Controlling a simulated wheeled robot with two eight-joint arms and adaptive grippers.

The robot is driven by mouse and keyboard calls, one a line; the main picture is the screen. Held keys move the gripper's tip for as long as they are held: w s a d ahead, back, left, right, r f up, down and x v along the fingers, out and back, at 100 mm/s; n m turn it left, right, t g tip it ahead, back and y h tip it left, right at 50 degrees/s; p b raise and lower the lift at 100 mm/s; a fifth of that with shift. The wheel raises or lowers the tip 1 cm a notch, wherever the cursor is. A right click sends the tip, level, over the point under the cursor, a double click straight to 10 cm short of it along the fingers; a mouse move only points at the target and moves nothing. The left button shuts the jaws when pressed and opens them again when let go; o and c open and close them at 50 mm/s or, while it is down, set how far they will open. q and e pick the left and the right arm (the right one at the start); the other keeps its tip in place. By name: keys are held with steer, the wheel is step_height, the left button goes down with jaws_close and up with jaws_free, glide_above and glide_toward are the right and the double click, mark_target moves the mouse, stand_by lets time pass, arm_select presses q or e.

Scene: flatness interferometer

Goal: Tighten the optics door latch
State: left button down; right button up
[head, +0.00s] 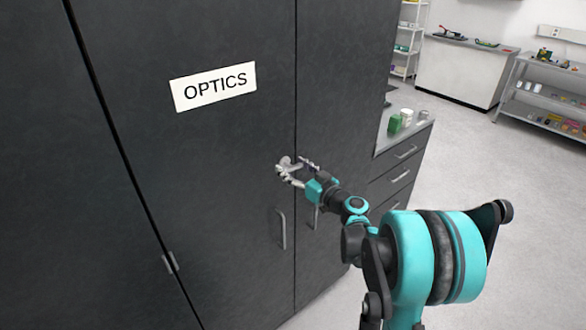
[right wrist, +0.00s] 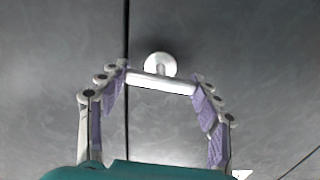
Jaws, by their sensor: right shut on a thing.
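The dark grey optics cabinet door (head: 210,150) carries a white OPTICS sign (head: 213,87). The optics door latch (head: 285,162) is a pale metal piece near the seam at the door's right edge. In the right wrist view the latch shows a round base and a crossbar (right wrist: 160,82). My right gripper (head: 296,170) is at the latch. In the right wrist view its fingertips (right wrist: 160,86) are shut on the two ends of the crossbar, which lies nearly level. My left gripper is not in view.
Vertical door handles (head: 282,229) stick out below the latch on either side of the seam. A drawer unit (head: 402,170) with a green container (head: 395,124) on top stands to the right. Open floor (head: 490,170) lies further right, before shelves (head: 545,95).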

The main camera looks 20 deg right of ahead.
steer(key=m, duration=0.4)
steer(key=shift+b, duration=0.3)
steer(key=m, duration=0.4)
steer(key=shift+d+m+b, duration=0.1)
steer(key=shift+m+b, duration=0.2)
steer(key=m, duration=0.4)
steer(key=shift+f, duration=0.1)
steer(key=shift+m+b, duration=0.35)
steer(key=shift+m, duration=1.45)
steer(key=o, duration=1.2)
steer(key=shift+w, duration=0.1)
steer(key=shift+c, duration=0.2)
